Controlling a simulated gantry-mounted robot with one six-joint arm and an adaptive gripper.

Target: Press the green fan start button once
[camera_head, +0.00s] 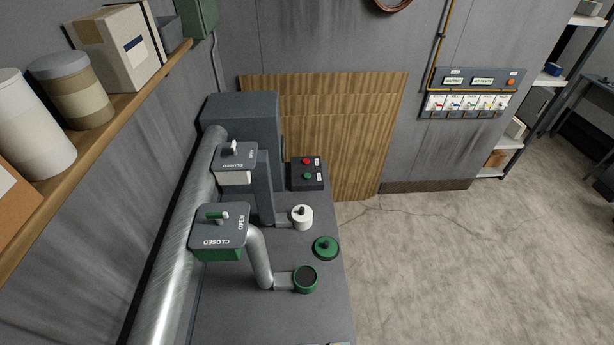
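The green button (308,176) sits on a small dark control box (307,184) at the back right of the grey bench. A red button (307,161) is on the same box, just behind the green one. Both have small white labels whose text is too small to read. Nothing covers the buttons. My gripper is not in this view.
A large pipe (178,255) runs along the left, with a white-based valve (235,163) and a green-based valve (219,231). A white port (301,217), a green cap (326,247) and a green port (305,279) stand on the bench (240,316). A shelf (100,150) overhangs at left.

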